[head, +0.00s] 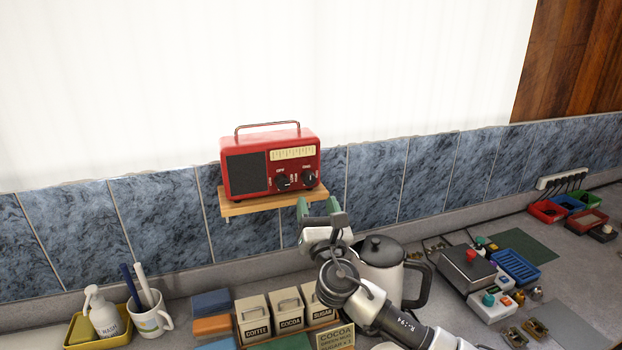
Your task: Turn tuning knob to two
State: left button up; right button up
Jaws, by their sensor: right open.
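A red radio (268,163) with a carry handle stands on a small wooden wall shelf (262,205). Its front has a dark speaker grille on the left, a pale dial scale on the upper right and two black knobs below the scale. The left knob (283,182) and the right knob (309,178) have labels too small to read surely. My right gripper (318,207) is open and empty, just below and in front of the radio's right end, apart from the knobs. My left gripper is not in view.
A steel pot (384,262) stands right behind my right arm. Coffee, cocoa and sugar tins (290,311) stand below the shelf. A white mug (150,314) and a soap bottle (103,314) are at left. A switch box (467,268) and several trays lie at right.

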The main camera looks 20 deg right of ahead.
aim_at(310, 182)
jog(key=p+x, duration=0.1)
jog(key=x, duration=0.2)
jog(key=shift+w+r, duration=0.1)
jog(key=shift+w, duration=0.3)
jog(key=shift+p+x, duration=0.3)
jog(key=shift+x, duration=0.95)
jog(key=shift+w+f, duration=0.1)
jog(key=shift+f, duration=0.15)
jog(key=c, duration=0.9)
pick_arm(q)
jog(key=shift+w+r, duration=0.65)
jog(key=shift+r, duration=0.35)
